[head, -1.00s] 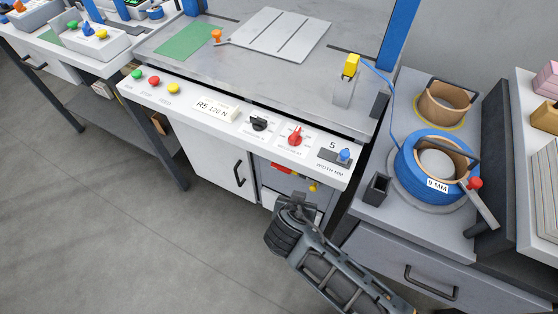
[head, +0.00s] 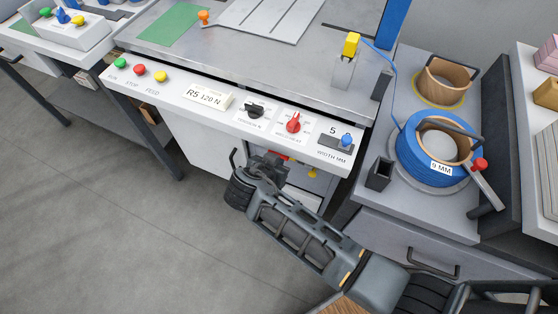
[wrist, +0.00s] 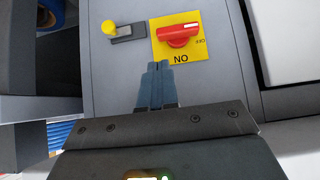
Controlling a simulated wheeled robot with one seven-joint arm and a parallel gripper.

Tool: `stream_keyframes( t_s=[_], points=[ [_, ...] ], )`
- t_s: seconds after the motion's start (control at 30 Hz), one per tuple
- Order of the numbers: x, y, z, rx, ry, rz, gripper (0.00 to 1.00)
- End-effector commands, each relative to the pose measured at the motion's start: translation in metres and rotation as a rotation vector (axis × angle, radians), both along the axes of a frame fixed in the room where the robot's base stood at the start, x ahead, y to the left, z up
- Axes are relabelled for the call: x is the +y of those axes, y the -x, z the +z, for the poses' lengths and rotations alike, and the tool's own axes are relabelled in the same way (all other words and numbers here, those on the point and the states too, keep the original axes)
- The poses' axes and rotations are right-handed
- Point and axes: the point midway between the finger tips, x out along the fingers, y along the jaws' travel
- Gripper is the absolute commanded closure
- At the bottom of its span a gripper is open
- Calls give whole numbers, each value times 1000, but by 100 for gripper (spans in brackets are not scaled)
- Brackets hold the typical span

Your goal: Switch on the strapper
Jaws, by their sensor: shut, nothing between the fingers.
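The strapper (head: 200,150) is the white-fronted machine in the middle of the head view. Its red rotary switch (wrist: 177,36) sits on a yellow plate (wrist: 192,51) in the wrist view, with ON and OFF appearing upside down. The switch handle lies nearly level, its white mark at the right end near OFF. My gripper (wrist: 158,67) is shut and empty, its fingertips just below the switch and beside the ON label. I cannot tell whether they touch the plate. In the head view my gripper (head: 272,160) is under the console's front edge and largely hides the switch.
A yellow-knobbed slide (wrist: 122,30) is left of the switch. Above it, the console carries green (head: 120,63), red (head: 139,69) and yellow (head: 160,76) buttons and several knobs. A side cabinet (head: 400,220) with a blue strap reel (head: 415,165) stands right. Open floor lies left.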

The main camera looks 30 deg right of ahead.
Motion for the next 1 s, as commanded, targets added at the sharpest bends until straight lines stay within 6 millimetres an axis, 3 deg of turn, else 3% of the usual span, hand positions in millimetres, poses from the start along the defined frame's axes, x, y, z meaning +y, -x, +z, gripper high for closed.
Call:
stream_keyframes(
  t_s=[0.3, 0.5, 1.0],
  points=[
    [-32, -23, -39, 2, 0, -2, 100],
    [-45, -32, -55, 1, 0, -1, 100],
    [-48, -35, -60, -1, -2, 0, 100]
  ],
)
